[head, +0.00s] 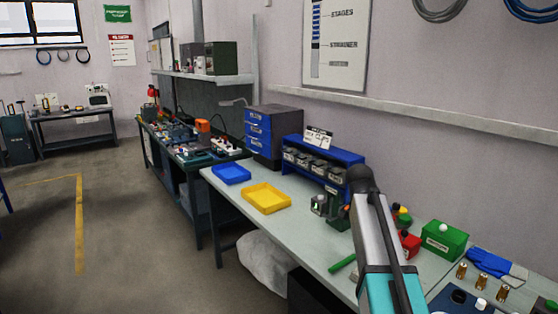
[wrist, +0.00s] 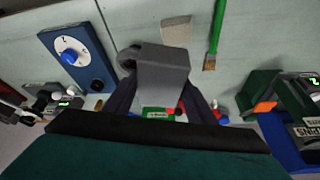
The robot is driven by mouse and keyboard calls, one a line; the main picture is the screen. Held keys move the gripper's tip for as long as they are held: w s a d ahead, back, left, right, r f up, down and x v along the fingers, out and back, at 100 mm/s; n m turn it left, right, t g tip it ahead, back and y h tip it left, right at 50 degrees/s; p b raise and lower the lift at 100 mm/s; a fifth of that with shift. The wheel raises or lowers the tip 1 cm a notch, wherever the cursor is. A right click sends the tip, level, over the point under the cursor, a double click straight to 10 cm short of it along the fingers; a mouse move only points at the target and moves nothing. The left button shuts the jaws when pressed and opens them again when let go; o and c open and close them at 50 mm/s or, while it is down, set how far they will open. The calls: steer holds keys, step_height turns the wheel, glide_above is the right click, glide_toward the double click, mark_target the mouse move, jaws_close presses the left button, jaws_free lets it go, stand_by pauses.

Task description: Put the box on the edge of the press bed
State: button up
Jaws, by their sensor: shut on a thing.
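In the wrist view the dark fingers of my gripper (wrist: 160,103) are shut on a grey, box-like thing (wrist: 163,72) with a rounded part at its left. It seems held over the pale bench; its height is unclear. In the head view my arm hides the gripper and the held thing. A labelled green box (head: 444,240) stands on the bench at the right. A green labelled patch (wrist: 158,112) between the fingers looks like that box. I cannot tell for sure which thing is the press, or pick out its bed.
A blue panel with a dial (wrist: 78,58), a green brush (wrist: 215,35) and a pale square (wrist: 176,31) lie near the gripper. A yellow tray (head: 266,198) and blue tray (head: 231,174) are farther left. Brass fittings (head: 481,282) and a blue glove (head: 490,262) lie right.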

steer(key=s+a+n+t+y, duration=0.1)
steer(key=s+a+n+y, duration=0.1)
steer(key=a+n, duration=0.4)
steer(key=s+a+f+n+t+y+b, duration=0.1)
steer(key=s+a+n+t+y, duration=0.1)
steer(key=a+n, duration=0.5)
steer(key=shift+s+f+n, duration=0.2)
steer(key=shift+f+n, duration=0.05)
steer(key=shift+n, duration=0.25)
steer(key=shift+a, duration=0.1)
steer(key=s+f, duration=0.5)
steer(key=f, duration=0.1)
steer(key=shift+f, duration=0.3)
steer(key=shift+s+a, duration=0.1)
steer(key=shift+s, duration=0.15)
